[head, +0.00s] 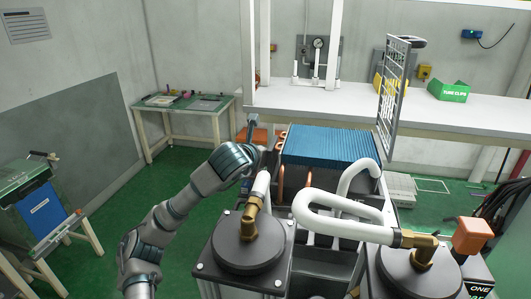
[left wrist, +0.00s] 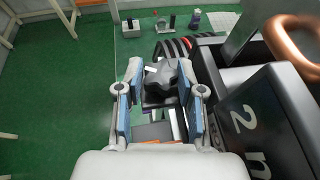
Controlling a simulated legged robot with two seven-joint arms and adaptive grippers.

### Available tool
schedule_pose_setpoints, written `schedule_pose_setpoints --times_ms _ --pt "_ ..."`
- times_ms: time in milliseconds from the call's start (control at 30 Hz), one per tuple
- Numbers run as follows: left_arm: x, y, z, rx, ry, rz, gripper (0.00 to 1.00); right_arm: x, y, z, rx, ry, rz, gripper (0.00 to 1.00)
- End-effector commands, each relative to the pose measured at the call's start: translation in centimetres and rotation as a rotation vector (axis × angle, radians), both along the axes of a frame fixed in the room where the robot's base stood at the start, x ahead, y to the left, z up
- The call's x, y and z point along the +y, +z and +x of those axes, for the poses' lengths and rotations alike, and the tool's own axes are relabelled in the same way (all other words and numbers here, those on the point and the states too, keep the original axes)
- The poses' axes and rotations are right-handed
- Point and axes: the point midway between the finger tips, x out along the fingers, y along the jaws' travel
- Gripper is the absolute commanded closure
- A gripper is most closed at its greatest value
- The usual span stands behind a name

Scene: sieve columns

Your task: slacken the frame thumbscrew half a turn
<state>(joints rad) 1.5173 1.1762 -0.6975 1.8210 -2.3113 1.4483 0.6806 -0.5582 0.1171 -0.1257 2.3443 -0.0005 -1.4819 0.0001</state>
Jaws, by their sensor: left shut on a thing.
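In the left wrist view my left gripper (left wrist: 160,82) has its two blue-padded fingers on either side of a dark, lobed knob, the thumbscrew (left wrist: 160,76). The gripper is shut on it. The knob sits beside a dark housing marked "2" (left wrist: 265,125). In the head view my left arm reaches up from the lower left, and its hand is beside the blue-finned block (head: 330,146). The fingertips and the thumbscrew are hard to make out there. My right gripper is in neither view.
Two round black column tops (head: 248,241) with brass elbows and white pipes (head: 335,202) stand close to my left arm. Copper tubes (left wrist: 290,45) lie near the wrist. A bench (head: 350,93) with a wire rack (head: 392,95) stands behind. Green floor at left is open.

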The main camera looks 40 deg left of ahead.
Motion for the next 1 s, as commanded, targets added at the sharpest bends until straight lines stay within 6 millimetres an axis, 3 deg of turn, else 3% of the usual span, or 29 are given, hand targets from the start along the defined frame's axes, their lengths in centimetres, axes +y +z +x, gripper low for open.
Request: schedule_pose_setpoints --times_ms 167,200,300,767,1000 --pt "0.14 0.11 -0.03 -0.002 0.002 0.0 0.97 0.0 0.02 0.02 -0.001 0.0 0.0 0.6" --pt "0.14 0.11 -0.03 -0.002 0.002 0.0 0.6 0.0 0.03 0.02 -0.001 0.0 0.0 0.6" --pt "0.12 0.09 -0.02 -0.002 0.002 0.0 0.37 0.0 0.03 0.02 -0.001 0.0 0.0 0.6" --pt "-0.07 0.03 0.0 0.001 -0.003 0.002 0.37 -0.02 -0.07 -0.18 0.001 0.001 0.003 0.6" --pt "0.31 -0.18 -0.06 0.002 -0.121 -0.001 0.37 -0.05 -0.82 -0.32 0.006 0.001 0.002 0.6"
